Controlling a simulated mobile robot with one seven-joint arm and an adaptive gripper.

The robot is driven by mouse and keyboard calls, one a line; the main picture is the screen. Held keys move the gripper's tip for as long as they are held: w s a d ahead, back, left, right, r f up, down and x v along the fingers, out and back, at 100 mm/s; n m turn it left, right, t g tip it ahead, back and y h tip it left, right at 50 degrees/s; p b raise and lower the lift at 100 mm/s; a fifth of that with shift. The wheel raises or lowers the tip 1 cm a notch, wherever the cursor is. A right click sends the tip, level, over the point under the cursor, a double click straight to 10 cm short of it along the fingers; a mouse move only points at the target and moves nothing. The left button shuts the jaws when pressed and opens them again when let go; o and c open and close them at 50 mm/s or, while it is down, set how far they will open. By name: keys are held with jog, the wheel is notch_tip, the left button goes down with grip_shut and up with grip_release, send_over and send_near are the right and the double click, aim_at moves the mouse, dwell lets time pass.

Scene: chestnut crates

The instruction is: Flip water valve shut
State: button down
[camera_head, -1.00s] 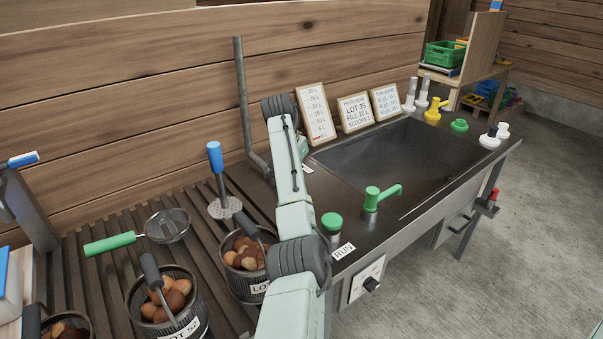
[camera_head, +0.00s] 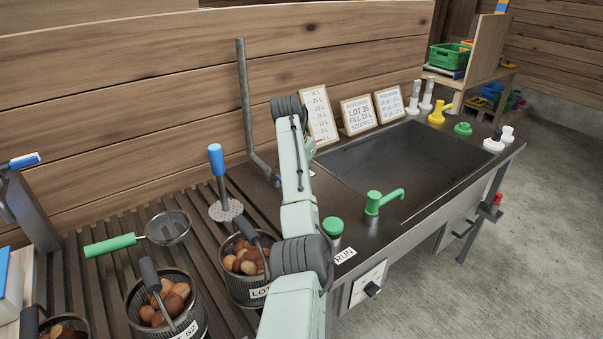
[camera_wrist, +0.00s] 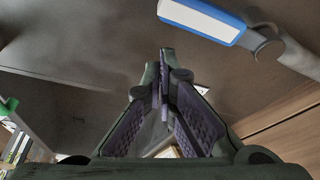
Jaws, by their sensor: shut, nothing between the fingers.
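My gripper (camera_wrist: 164,58) shows in the wrist view with its two fingers together at the tips, shut and empty. A blue and white lever handle (camera_wrist: 203,18) on a grey round pivot (camera_wrist: 266,42) lies above and to the right of the fingertips in that view. It looks like the water valve's handle, apart from the fingers in the picture; the depth gap is unclear. In the head view my arm hides my gripper, and I cannot make out this handle there. A bent grey pipe (camera_head: 243,95) stands against the wooden wall, left of my arm.
The dark sink (camera_head: 400,165) lies right of my arm, with a green tap (camera_head: 383,200) at its front edge. Sign boards (camera_head: 357,115) stand behind it. Baskets of chestnuts (camera_head: 168,308), a green-handled strainer (camera_head: 110,244) and a blue-handled tool (camera_head: 216,160) crowd the slatted left side.

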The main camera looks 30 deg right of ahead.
jog(key=shift+w+d+r+b, duration=0.15)
jog(key=shift+d+r+b, duration=0.2)
jog(key=shift+r, duration=0.2)
jog(key=shift+w+d+r+b, duration=0.15)
jog(key=shift+d+r+b, duration=0.1)
jog(key=shift+r+b, duration=0.25)
jog(key=w+b+v, duration=0.1)
jog(key=v, duration=0.6)
jog(key=shift+s+a+r, duration=0.3)
jog(key=shift+s+r, duration=0.1)
